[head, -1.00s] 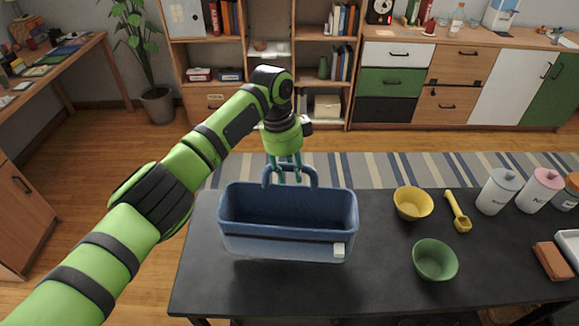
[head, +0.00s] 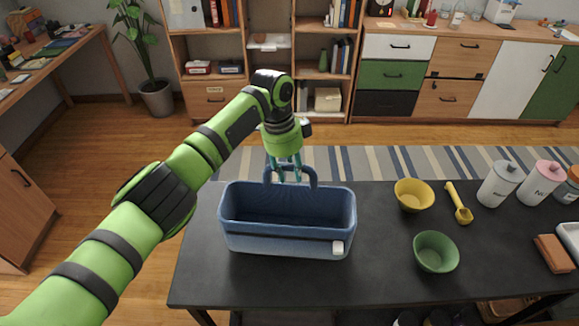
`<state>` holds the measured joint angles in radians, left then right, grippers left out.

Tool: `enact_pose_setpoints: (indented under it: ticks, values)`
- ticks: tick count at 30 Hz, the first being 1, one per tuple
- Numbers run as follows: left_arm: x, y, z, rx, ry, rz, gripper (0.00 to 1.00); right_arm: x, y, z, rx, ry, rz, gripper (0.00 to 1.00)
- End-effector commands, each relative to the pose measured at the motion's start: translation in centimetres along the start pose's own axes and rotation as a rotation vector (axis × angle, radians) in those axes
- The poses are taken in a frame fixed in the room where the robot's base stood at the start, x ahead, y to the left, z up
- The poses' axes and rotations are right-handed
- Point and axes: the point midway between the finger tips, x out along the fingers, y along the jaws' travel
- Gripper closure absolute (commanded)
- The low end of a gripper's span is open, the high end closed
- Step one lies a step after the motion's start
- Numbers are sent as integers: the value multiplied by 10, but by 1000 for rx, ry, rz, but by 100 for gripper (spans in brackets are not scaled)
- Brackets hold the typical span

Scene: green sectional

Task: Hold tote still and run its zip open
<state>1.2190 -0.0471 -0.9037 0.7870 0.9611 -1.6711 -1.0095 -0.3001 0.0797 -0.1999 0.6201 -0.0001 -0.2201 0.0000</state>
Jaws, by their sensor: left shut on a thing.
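The blue tote (head: 285,240) stands upright on the dark table, with its top open to view. A dark zip line runs along its front face, and a small white zip pull (head: 338,247) sits near the right end of that line. My left gripper (head: 283,172) reaches down behind the tote's back rim and is shut on the tote's looped handle (head: 312,177). The fingers partly cover the handle. My right gripper is not in view.
The black table (head: 380,270) holds a yellow bowl (head: 412,195), a yellow scoop (head: 459,205), a green bowl (head: 435,252) and canisters (head: 499,184) right of the tote. A brown block (head: 553,253) lies at the far right. The table between tote and bowls is clear.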

Motion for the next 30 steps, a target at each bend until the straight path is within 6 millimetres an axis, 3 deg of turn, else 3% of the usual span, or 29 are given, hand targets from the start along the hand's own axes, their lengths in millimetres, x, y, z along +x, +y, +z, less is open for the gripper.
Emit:
enact_pose_setpoints:
  ticks: [30]
  values:
    - [25,0,4,-1,0,0,100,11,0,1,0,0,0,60]
